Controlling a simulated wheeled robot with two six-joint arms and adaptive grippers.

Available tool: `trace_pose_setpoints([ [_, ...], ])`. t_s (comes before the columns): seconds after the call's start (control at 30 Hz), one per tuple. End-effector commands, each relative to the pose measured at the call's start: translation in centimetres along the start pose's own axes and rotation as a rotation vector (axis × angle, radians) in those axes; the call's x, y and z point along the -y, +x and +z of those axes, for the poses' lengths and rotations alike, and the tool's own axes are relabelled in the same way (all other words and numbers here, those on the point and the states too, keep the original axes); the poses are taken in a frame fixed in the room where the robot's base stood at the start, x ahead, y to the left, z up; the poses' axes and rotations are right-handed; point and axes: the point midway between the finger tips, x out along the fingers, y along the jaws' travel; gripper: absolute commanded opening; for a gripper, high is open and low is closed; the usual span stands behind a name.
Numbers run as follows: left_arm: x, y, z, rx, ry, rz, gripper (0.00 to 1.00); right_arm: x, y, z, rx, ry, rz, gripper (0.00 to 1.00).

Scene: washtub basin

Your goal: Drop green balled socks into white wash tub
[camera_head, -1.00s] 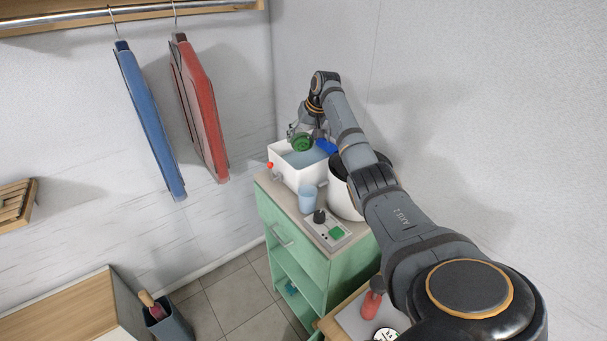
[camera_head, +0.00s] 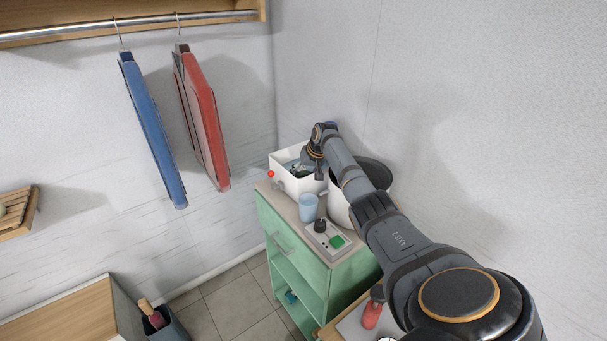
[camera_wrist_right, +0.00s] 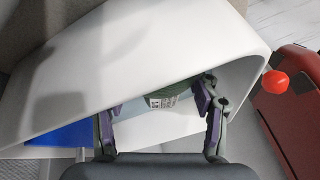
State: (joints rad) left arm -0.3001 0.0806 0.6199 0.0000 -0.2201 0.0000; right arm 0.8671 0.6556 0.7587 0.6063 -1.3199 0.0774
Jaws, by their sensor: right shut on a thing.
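The white wash tub (camera_head: 288,184) stands on the back of the green cabinet. It fills much of the right wrist view, where its pale wall (camera_wrist_right: 150,45) partly hides what is inside. My right gripper (camera_head: 297,168) reaches down into the tub's opening. The tub and arm hide the socks in the head view. My left gripper is not in view.
Beside the tub are a round white pot (camera_head: 340,208) with a dark opening, a blue cup (camera_head: 308,207) and a small red ball (camera_head: 270,173). A control panel (camera_head: 327,239) lies in front. Blue (camera_head: 152,130) and red (camera_head: 207,125) garments hang at left.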

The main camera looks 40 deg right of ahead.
Motion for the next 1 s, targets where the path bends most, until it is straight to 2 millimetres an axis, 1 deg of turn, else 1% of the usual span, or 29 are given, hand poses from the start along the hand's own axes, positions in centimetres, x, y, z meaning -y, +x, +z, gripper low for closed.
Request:
trace_pose_setpoints([
  [0.77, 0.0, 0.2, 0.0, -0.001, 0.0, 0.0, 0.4, -0.3, 1.4, 0.5, -0.001, 0.0, -0.001, 0.31],
  [0.8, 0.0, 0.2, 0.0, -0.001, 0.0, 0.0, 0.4, -0.3, 1.4, 0.5, -0.001, 0.0, 0.0, 0.67],
  [0.83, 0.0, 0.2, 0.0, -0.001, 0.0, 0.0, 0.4, -0.3, 1.4, 0.5, -0.001, 0.0, 0.0, 0.71],
  [1.0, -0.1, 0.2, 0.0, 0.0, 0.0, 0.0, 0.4, -0.3, 1.3, 0.5, -0.001, 0.0, 0.0, 0.71],
])
